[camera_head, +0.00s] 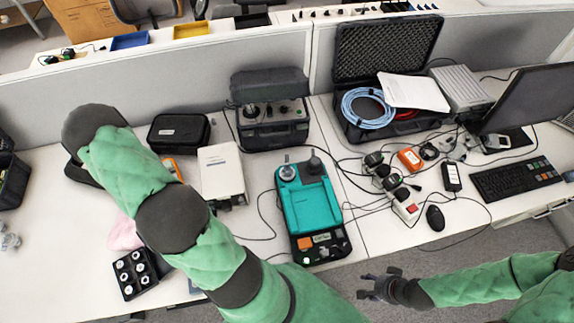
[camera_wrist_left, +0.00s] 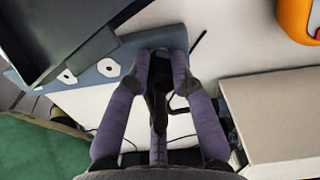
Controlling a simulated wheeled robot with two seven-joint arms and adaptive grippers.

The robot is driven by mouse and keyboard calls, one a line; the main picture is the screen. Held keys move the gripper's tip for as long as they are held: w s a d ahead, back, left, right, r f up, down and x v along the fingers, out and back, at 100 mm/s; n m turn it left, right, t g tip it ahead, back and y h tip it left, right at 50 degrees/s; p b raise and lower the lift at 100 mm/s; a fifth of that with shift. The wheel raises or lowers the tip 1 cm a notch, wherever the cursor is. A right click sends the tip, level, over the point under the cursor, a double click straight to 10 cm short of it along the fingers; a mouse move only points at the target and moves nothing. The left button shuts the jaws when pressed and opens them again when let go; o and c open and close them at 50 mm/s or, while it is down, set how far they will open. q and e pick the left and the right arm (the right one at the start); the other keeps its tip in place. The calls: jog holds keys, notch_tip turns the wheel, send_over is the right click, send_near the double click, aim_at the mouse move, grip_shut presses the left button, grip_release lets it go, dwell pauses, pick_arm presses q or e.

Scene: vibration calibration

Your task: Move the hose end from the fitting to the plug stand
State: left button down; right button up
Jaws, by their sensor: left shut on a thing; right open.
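My left gripper (camera_wrist_left: 165,72) is shut on a dark, narrow part (camera_wrist_left: 160,102) that shows between its purple fingers in the left wrist view. I cannot tell surely whether this part is the hose end. A blue-grey plate (camera_wrist_left: 85,71) with white round spots lies by the fingertips. In the head view my left arm hides its gripper and whatever it holds. My right gripper (camera_head: 368,284) is open and empty, in front of the desk edge. I cannot surely pick out the fitting or the plug stand.
A white box (camera_head: 222,172) stands right of my left arm, with an orange thing (camera_head: 173,168) beside it. A teal device (camera_head: 310,208) stands mid-desk. A black tray (camera_head: 134,272) holds several round pieces. An open case (camera_head: 385,50) with a coiled blue hose (camera_head: 368,108) stands behind.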

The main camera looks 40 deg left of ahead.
pick_arm(q)
jog(key=shift+f, duration=0.1)
jog(key=c, duration=1)
grip_release()
jog(key=shift+r+p, duration=2.5)
jog(key=shift+r, duration=0.05)
jog(key=shift+f, duration=0.2)
